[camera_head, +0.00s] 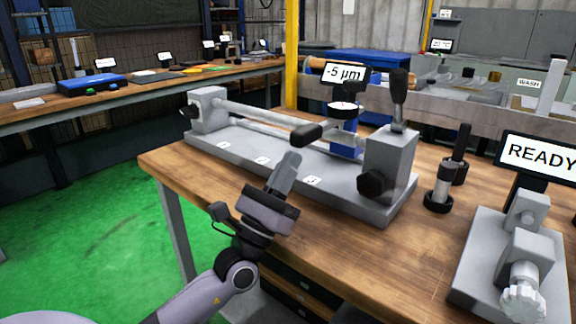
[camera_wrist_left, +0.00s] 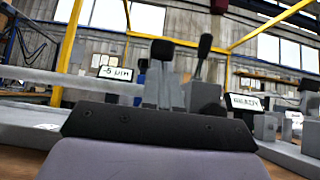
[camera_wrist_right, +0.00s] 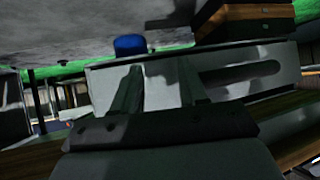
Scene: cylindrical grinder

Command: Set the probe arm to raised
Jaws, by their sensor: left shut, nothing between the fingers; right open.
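The probe arm's black grip (camera_head: 307,134) sticks out toward me from the blue gauge stand (camera_head: 346,142), below a round dial and a "-5 µm" display (camera_head: 344,73). My left gripper (camera_head: 293,158) is shut and empty, with its fingertips just below and in front of the grip. In the left wrist view the black grip (camera_wrist_left: 161,50) shows right at the tips of the closed fingers (camera_wrist_left: 164,82); I cannot tell whether they touch. My right gripper (camera_wrist_right: 160,82) is outside the head view; its wrist view shows the fingers apart and empty.
The grey fixture base (camera_head: 350,196) carries a long rod and, at its right, a block with an upright black lever (camera_head: 398,92) and a black knob (camera_head: 373,183). A "READY" display (camera_head: 540,154) and another grey fixture stand at right. The wooden bench's front is clear.

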